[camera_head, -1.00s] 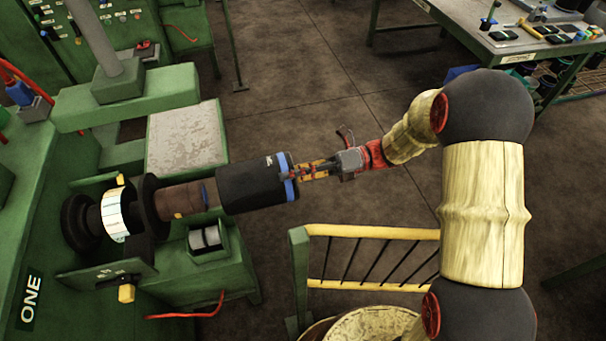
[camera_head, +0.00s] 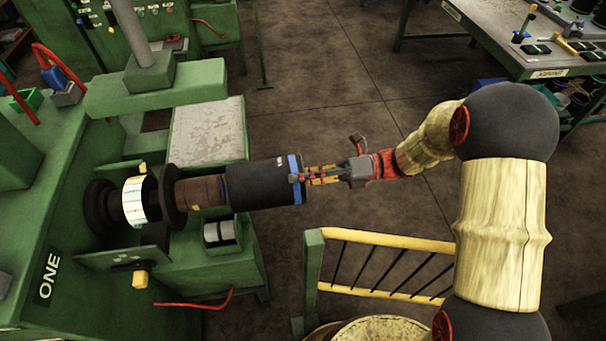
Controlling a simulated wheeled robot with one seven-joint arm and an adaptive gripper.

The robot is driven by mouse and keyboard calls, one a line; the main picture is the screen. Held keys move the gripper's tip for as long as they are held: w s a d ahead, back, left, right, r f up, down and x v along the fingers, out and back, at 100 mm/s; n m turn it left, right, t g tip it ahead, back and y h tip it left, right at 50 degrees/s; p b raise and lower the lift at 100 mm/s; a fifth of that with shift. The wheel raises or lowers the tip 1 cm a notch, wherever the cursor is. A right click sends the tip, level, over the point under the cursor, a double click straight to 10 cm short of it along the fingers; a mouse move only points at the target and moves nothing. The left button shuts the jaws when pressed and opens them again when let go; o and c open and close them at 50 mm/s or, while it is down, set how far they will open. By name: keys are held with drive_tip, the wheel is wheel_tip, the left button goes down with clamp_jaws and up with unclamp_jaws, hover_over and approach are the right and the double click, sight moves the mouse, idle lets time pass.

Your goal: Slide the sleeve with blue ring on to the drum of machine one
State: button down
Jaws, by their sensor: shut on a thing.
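The sleeve (camera_head: 258,185) is a black cylinder with a blue ring (camera_head: 296,179) at its right end. My gripper (camera_head: 300,178) is shut on the blue-ringed rim of the sleeve and holds it level. The brown drum (camera_head: 200,192) of machine one (camera_head: 60,240) sticks out to the right from a dark flange. The sleeve's left end is at the drum's right end and seems to cover its tip. How far it is over the drum is hidden. The label ONE (camera_head: 48,276) is on the green front at lower left.
A dark round flange (camera_head: 172,195) and a white dial ring (camera_head: 134,201) stand left of the drum. A green box with rollers (camera_head: 220,233) is below it. A yellow railing (camera_head: 390,238) stands in front of my arm. A table (camera_head: 500,40) is at the upper right.

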sight(276, 179)
drive_tip(key=shift+p+x, duration=1.8)
drive_tip(key=shift+x, duration=1.05)
drive_tip(key=shift+a, duration=0.1)
